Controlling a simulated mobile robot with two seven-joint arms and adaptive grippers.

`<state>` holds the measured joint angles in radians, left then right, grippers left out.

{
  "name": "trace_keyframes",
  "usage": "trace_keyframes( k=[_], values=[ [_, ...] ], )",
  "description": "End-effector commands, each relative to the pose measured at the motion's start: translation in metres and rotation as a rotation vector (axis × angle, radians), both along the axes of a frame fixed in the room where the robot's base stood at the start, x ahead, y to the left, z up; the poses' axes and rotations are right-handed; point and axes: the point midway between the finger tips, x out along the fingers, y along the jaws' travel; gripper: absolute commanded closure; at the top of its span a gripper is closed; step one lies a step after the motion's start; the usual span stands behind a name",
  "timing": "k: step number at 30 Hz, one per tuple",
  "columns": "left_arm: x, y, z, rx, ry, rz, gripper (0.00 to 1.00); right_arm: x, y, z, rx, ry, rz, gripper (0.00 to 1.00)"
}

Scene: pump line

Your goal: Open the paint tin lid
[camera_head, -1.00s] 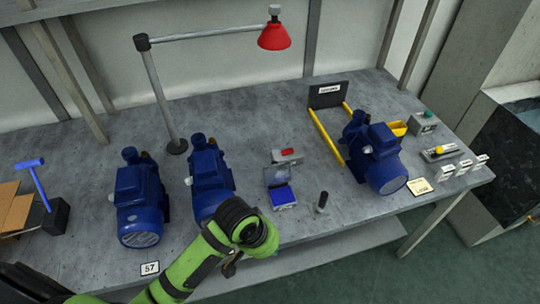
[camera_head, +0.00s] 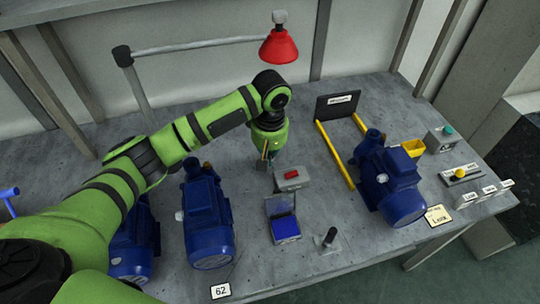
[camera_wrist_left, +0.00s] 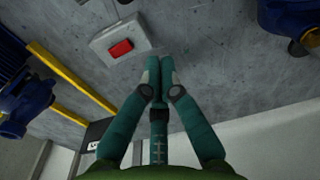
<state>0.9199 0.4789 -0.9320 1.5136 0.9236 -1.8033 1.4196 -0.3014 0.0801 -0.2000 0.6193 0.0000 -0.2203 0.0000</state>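A small blue tin (camera_head: 286,228) lies on the bench with its greyish hinged lid (camera_head: 279,205) raised; I take it for the paint tin. My left gripper (camera_head: 264,163) hangs over the bench beyond the tin and the grey red-button box. In the left wrist view my left gripper (camera_wrist_left: 161,65) has its two fingertips together, with nothing seen between them. The tin cannot be made out clearly in the wrist view. My right gripper is in no view.
The grey box with a red button (camera_head: 292,178) stands between gripper and tin. A dark-handled upright piece (camera_head: 328,240) stands near the front. Blue pumps (camera_head: 208,220) stand left and right (camera_head: 388,180). Yellow rails (camera_head: 335,155) and a red lamp (camera_head: 279,46) are close by.

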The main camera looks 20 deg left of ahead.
Motion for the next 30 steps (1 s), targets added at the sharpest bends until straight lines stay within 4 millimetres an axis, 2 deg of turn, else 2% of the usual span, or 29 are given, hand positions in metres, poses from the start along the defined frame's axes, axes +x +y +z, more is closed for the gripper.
trace_keyframes(
  k=[11,13,18,30],
  values=[
    [0.002,0.004,-0.079,0.002,0.002,-0.001,1.0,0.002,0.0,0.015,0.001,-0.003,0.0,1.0],
    [-0.006,-0.003,-0.072,-0.001,-0.002,-0.007,1.0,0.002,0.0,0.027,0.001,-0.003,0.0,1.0],
    [-0.022,-0.015,-0.068,0.001,-0.002,-0.005,1.0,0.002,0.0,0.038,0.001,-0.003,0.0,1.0],
    [-0.028,-0.02,-0.069,0.0,-0.002,-0.002,1.0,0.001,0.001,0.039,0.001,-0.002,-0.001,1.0]
  ],
)
